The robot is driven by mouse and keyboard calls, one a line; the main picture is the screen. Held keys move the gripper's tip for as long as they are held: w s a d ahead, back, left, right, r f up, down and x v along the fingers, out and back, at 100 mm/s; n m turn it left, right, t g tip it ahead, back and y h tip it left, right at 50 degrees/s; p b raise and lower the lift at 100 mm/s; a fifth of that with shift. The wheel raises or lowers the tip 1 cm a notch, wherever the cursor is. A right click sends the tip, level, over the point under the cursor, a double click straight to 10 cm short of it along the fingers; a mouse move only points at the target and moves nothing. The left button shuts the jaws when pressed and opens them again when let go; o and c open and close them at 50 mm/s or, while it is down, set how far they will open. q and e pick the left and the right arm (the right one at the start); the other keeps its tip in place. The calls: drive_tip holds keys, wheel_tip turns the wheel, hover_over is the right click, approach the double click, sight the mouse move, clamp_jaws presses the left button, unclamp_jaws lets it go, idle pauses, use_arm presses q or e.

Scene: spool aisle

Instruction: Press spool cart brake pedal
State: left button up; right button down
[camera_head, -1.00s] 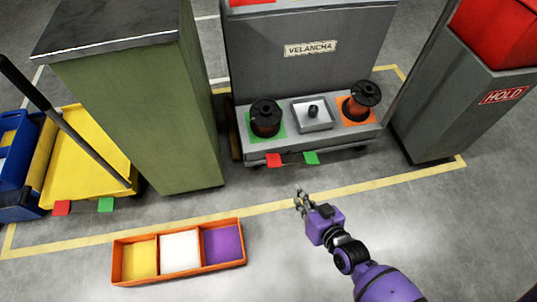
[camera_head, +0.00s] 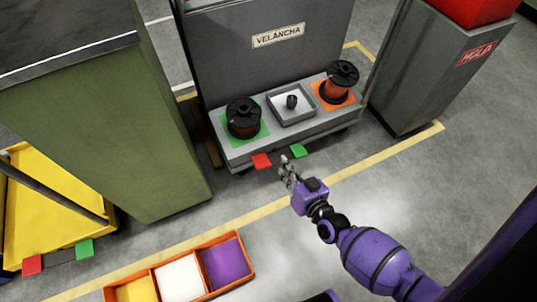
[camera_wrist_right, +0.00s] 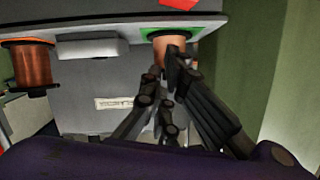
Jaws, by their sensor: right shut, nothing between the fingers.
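The grey spool cart (camera_head: 275,60) with a VELANCHA label stands at the top of the head view. A red pedal (camera_head: 261,161) and a green pedal (camera_head: 298,151) stick out low from its front edge. My right gripper (camera_head: 286,160) is shut and empty, with its fingertips in front of the gap between the two pedals. Contact with either pedal cannot be told. In the right wrist view the fingers (camera_wrist_right: 165,75) cover part of the cart, and a red piece (camera_wrist_right: 180,3) shows at the top edge. My left gripper is not in view.
The cart carries two spools (camera_head: 243,118) (camera_head: 342,77) and a small tray (camera_head: 291,115). A green cabinet (camera_head: 110,120) stands left, a grey HOLD bin (camera_head: 420,70) right. A yellow cart (camera_head: 50,220) has its own pedals. An orange-rimmed divided box (camera_head: 250,265) lies on the floor.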

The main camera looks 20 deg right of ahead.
drive_tip(key=b, duration=0.4)
hover_over(268, 163)
drive_tip(key=d, duration=0.1)
wheel_tip(268, 163, down, 2)
drive_tip(key=f, duration=0.1)
wheel_tip(268, 163, down, 2)
drive_tip(key=shift+a+b, duration=0.15)
drive_tip(key=shift+b, duration=0.45)
drive_tip(key=shift+a+f+b, duration=0.15)
drive_tip(key=shift+f+b, duration=0.2)
drive_tip(key=shift+f, duration=0.2)
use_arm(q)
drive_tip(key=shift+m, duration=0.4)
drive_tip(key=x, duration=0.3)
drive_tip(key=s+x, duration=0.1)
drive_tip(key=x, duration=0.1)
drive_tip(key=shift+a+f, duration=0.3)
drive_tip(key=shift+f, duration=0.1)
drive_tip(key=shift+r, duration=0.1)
use_arm(e)
drive_tip(key=shift+a, duration=0.1)
